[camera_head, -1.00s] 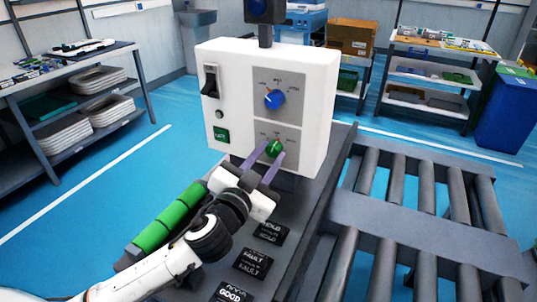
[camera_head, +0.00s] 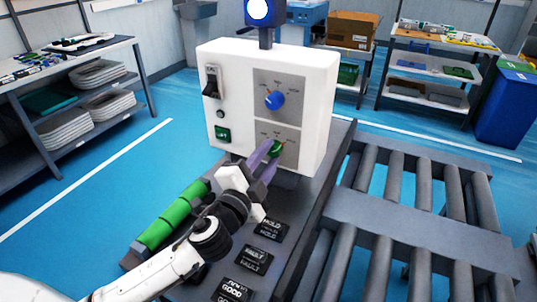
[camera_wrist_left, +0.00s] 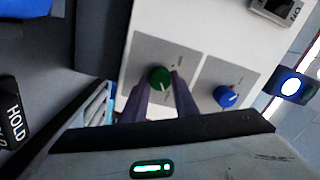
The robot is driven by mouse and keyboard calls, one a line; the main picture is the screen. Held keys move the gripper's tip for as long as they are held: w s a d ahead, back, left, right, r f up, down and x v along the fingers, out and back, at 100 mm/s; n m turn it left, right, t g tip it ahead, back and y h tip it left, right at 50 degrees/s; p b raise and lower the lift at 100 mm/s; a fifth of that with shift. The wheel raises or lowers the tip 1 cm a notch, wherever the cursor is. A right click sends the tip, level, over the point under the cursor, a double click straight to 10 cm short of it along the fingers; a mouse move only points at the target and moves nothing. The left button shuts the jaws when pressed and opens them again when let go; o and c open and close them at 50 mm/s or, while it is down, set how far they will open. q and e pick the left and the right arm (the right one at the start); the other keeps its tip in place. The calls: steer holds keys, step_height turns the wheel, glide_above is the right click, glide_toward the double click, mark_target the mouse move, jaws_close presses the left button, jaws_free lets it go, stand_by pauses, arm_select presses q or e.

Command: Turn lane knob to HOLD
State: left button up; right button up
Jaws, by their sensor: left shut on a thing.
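A white control box (camera_head: 228,75) carries two round knobs on grey plates. The lower, green knob (camera_head: 277,148) sits between the fingers of my left gripper (camera_head: 269,152), which is shut on it. In the left wrist view the green knob (camera_wrist_left: 158,77) shows between the two dark fingertips (camera_wrist_left: 161,84). The upper, blue knob (camera_head: 274,100) is untouched; it also shows in the left wrist view (camera_wrist_left: 223,97). The dial labels are too small to read, so I cannot tell which position the green knob points to. My right gripper is not in view.
A black rocker switch (camera_head: 211,82) and a green button (camera_head: 222,134) are on the box's left side. A lit lamp (camera_head: 259,10) stands on top. Labelled black tiles (camera_head: 254,261) and a green cylinder (camera_head: 170,217) are near my arm. A roller conveyor (camera_head: 420,215) is at right.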

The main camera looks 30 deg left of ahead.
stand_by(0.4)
arm_select(q)
steer(key=o, duration=1.1)
steer(key=shift+c, duration=0.2)
steer(key=s+b, duration=0.2)
steer(key=s, duration=0.8)
steer(key=shift+s+d+f, duration=0.15)
steer(key=shift+d+f, duration=0.05)
steer(key=shift+d, duration=0.2)
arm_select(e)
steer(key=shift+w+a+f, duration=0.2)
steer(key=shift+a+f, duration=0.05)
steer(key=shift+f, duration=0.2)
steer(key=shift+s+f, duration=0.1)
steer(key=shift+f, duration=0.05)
